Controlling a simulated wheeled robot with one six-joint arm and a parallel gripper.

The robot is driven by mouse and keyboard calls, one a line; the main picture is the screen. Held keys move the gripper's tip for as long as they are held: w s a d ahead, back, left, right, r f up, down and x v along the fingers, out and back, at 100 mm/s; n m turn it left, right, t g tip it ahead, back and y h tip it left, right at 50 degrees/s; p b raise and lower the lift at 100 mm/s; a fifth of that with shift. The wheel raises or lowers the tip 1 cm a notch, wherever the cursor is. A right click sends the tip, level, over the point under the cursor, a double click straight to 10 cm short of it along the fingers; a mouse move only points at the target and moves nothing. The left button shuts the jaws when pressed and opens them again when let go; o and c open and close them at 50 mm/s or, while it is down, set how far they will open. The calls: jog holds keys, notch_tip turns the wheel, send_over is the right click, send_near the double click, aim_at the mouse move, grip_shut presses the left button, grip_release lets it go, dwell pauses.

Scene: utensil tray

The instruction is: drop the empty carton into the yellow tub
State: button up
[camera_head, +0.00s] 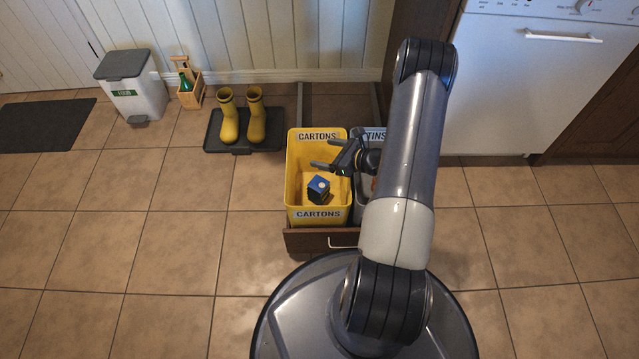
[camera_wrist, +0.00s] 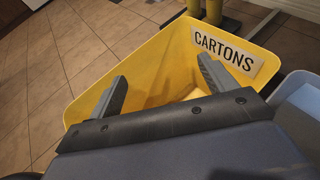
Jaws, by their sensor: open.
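The yellow tub (camera_head: 293,190), labelled CARTONS, stands in a pulled-out drawer in the head view. A small dark carton with a blue top (camera_head: 318,188) lies inside it near the bottom. My gripper (camera_head: 322,167) is open, with its fingers apart over the tub and nothing between them. In the wrist view the open gripper (camera_wrist: 163,88) points into the yellow tub (camera_wrist: 150,62), whose CARTONS label shows. The carton cannot be seen in the wrist view; my gripper's body covers the lower part.
A grey tub labelled TINS (camera_head: 373,134) stands right of the yellow one, mostly behind my arm. The wooden drawer front (camera_head: 305,240) is below. Yellow boots (camera_head: 256,118) stand on a dark tray (camera_head: 215,143). A white dishwasher (camera_head: 540,90) is at right.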

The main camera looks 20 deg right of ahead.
jog(key=p+v, duration=0.1)
jog(key=v, duration=0.6)
jog(key=shift+s+d+r+p, duration=0.2)
jog(key=shift+s+p, duration=0.1)
jog(key=shift+p, duration=0.05)
jog(key=b+x, duration=0.3)
jog(key=x, duration=0.7)
jog(key=r, duration=0.1)
jog(key=r+p, duration=0.2)
jog(key=r, duration=0.1)
jog(key=shift+w+a+r, duration=0.1)
jog(key=shift+w+a, duration=0.1)
jog(key=shift+w, duration=0.1)
